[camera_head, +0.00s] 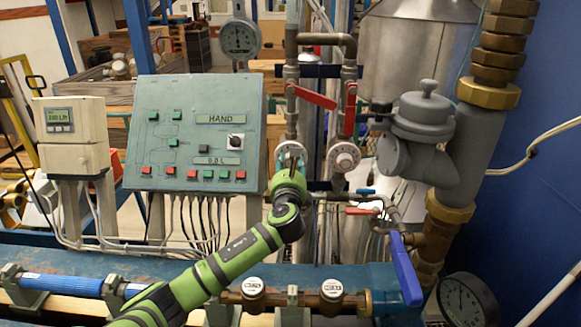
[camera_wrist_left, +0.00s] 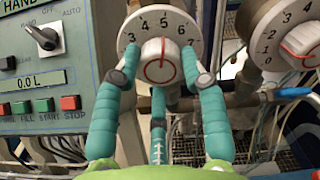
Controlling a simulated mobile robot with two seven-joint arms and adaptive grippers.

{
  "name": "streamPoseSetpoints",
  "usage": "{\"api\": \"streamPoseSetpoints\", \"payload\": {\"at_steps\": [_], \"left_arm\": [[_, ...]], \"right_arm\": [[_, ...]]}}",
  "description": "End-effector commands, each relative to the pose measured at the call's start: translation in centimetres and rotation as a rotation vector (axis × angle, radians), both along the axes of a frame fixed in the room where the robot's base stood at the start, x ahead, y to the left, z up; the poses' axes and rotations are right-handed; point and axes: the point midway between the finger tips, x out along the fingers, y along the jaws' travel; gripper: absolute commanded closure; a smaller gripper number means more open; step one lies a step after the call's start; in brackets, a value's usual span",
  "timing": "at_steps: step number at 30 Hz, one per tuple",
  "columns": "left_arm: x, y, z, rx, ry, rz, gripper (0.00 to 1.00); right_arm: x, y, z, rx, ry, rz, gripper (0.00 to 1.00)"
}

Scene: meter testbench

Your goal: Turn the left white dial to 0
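The left white dial (camera_wrist_left: 182,27) fills the upper middle of the wrist view, with numbers 3 to 7 readable on its rim. Its round white knob (camera_wrist_left: 150,72) carries a red line that points up near 5. My left gripper (camera_wrist_left: 160,70) has its teal fingers spread around the knob, one on each side and one below. The side fingers seem to stand slightly apart from the knob; firm contact cannot be made out. In the head view my left gripper (camera_head: 289,165) covers much of the left dial (camera_head: 284,150). My right gripper is not in view.
A second white dial (camera_head: 344,156) sits close on the right. Red valve levers (camera_head: 312,97) hang above the dials. The control panel (camera_head: 160,110) with a switch and buttons stands left. A blue-handled valve (camera_head: 405,268) is at lower right.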

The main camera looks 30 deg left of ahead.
Motion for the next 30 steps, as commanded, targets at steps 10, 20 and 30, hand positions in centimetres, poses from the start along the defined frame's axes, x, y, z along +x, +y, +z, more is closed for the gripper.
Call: {"api": "streamPoseSetpoints", "payload": {"at_steps": [10,20,30], "left_arm": [[0.0,-0.2,-0.3,-0.004,0.005,-0.004,0.91],[0.0,-0.3,-0.5,-0.014,0.002,-0.006,0.91],[0.0,-0.3,-0.7,-0.049,-0.016,-0.007,0.91]], "right_arm": [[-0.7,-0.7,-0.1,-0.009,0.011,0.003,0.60],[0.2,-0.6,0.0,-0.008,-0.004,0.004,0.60],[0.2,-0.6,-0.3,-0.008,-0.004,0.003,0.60]]}}
